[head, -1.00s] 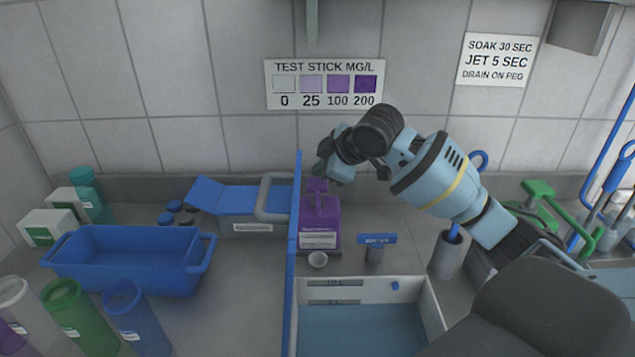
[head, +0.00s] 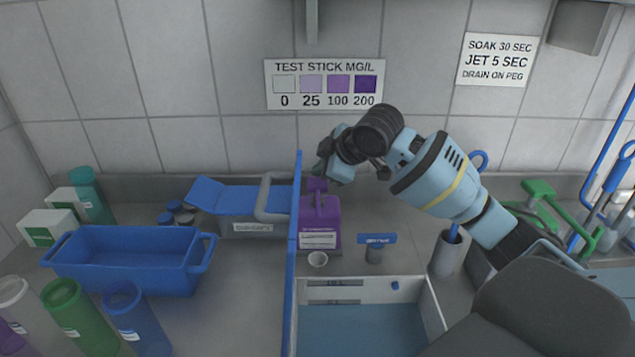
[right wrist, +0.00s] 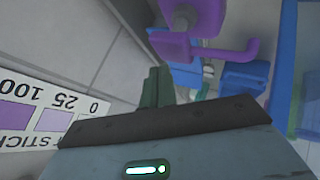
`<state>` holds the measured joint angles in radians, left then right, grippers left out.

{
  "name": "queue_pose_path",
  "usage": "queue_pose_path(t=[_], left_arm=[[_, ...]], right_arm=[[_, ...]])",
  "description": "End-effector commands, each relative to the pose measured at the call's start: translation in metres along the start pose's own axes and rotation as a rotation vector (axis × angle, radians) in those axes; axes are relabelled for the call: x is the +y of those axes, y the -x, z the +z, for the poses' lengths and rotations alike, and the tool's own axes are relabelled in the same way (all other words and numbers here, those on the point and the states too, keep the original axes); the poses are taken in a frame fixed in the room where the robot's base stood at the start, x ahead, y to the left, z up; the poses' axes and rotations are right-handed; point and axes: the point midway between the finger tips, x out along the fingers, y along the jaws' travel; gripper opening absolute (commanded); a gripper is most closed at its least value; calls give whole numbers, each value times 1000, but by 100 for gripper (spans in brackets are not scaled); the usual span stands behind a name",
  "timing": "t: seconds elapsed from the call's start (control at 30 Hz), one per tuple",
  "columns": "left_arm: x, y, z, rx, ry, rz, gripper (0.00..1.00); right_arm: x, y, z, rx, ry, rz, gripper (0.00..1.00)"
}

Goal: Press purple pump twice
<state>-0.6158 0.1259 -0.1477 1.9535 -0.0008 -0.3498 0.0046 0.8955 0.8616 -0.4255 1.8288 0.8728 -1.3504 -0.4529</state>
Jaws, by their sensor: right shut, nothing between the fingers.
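The purple pump bottle (head: 320,235) stands upright against the blue divider, with a white label on its front. Its purple pump head (head: 317,185) is on top. My right gripper (head: 324,170) is at the pump head's upper right in the head view, pointing down, its dark green fingers partly hidden. In the right wrist view the fingers (right wrist: 158,86) are together and empty. There the purple pump (right wrist: 190,18) and its spout (right wrist: 228,54) show ahead and to the right, with a gap in the picture between them and the fingers. My left gripper is not in view.
The blue divider (head: 294,260) runs close along the bottle's left side. A blue-topped item (head: 376,243) and a grey holder (head: 446,256) are to the right. The tiled wall is close behind.

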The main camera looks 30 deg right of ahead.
Motion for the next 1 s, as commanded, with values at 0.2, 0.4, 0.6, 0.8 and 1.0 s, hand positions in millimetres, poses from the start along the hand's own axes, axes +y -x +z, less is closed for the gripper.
queue_pose_path(t=[0.2,0.4,0.6,0.8,1.0], left_arm=[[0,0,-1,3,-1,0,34],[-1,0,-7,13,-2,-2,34],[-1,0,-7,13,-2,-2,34],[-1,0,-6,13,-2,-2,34],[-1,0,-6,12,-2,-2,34]], right_arm=[[-1,-1,0,0,0,0,0],[-4,-4,3,0,0,0,0],[-4,-6,4,0,0,0,0],[-5,-6,4,0,0,0,0],[-5,-7,5,0,0,0,0]])
